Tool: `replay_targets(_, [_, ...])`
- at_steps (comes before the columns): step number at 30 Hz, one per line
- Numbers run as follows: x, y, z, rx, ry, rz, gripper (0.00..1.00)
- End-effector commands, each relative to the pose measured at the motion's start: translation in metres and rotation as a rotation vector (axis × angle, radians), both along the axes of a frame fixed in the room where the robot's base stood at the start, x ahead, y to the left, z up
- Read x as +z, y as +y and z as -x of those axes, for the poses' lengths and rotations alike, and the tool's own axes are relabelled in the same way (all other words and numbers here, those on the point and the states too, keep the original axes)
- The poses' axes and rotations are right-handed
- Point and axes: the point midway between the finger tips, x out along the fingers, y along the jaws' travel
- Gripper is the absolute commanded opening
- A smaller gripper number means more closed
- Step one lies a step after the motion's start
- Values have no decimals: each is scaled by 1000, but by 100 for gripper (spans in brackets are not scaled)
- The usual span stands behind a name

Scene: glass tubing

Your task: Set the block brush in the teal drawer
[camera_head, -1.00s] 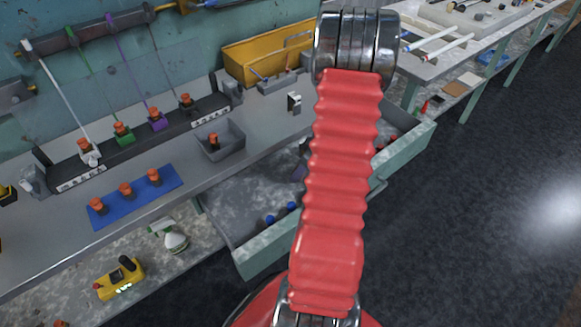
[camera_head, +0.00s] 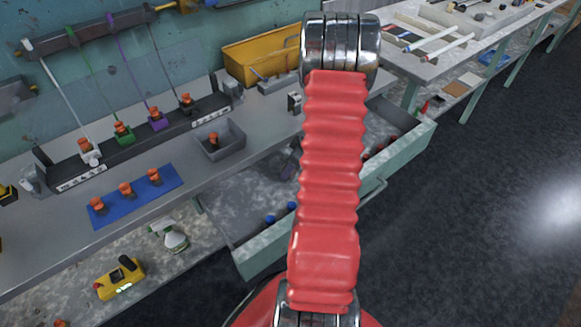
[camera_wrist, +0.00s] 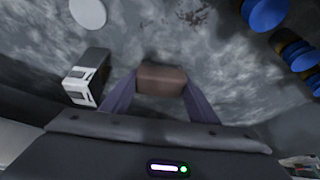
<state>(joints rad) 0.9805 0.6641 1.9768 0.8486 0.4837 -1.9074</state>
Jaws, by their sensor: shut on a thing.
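The teal drawer (camera_head: 265,250) stands open under the bench in the head view, with a mottled grey floor and a teal front. My red arm crosses in front of its middle and hides part of the inside. In the wrist view my gripper (camera_wrist: 160,95) is shut on a brown block, which I take to be the block brush (camera_wrist: 162,80). The block sits between the two fingertips, above a mottled grey surface. Its bristles cannot be made out.
Blue-ended pieces (camera_wrist: 264,12) lie at the wrist view's upper right. A black-and-white item (camera_wrist: 82,80) is left of my fingers, near a pale disc (camera_wrist: 88,12). On the bench stand a grey bin (camera_head: 220,140) and a blue mat (camera_head: 135,197) with orange-topped pieces.

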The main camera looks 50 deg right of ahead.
Motion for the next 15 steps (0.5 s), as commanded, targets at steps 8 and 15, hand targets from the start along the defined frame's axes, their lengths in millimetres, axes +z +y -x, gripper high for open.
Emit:
replay_targets(8, [-2, 0, 0, 0, 0, 0, 58])
replay_targets(15, [-2, 0, 0, 0, 0, 0, 73])
